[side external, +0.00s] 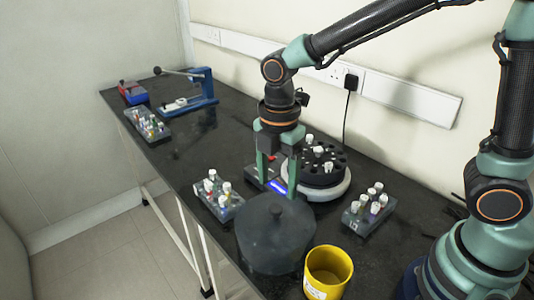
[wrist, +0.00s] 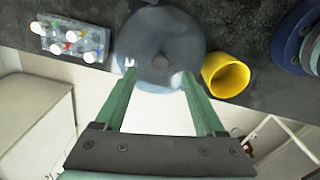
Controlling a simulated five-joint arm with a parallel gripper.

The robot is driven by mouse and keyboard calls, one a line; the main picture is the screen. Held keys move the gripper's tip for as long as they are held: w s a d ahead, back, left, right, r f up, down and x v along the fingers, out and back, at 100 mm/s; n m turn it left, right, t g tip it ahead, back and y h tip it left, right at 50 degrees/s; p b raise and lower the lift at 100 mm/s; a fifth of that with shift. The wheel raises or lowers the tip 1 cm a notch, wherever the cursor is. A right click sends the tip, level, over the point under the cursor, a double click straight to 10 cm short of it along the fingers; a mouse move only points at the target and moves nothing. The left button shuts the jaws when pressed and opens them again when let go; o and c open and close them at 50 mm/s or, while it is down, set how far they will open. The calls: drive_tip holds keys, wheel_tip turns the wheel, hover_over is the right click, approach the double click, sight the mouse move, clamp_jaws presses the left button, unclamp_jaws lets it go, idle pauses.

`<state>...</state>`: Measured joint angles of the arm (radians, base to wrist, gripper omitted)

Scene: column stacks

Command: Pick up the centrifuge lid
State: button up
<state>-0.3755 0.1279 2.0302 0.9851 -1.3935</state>
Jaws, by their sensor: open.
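The centrifuge lid (side external: 262,240) is a dark grey, round dome with a small knob on top. It sits on the black bench in front of the centrifuge (side external: 334,190). It also shows in the wrist view (wrist: 150,35), its knob (wrist: 161,62) between my fingertips in the picture. My gripper (side external: 277,187) is open and empty, pointing down, with its green fingers just behind the lid in the side view. In the wrist view my gripper (wrist: 159,72) overlaps the lid's near part. I cannot tell how far the fingertips are above it.
The uncovered centrifuge holds white-capped tubes. A yellow cup (side external: 329,268) stands close right of the lid. Tube racks stand to the left (side external: 218,200) and right (side external: 366,215). Another rack (side external: 147,125), a blue press (side external: 200,90) and a red-blue box (side external: 132,92) are at the far end.

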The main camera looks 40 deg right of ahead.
sight(276, 207)
drive_tip(key=shift+s+a+f, duration=0.1)
drive_tip(key=shift+a+f, duration=0.05)
drive_tip(key=shift+f, duration=2.6)
clamp_jaws()
drive_tip(key=shift+r, duration=0.1)
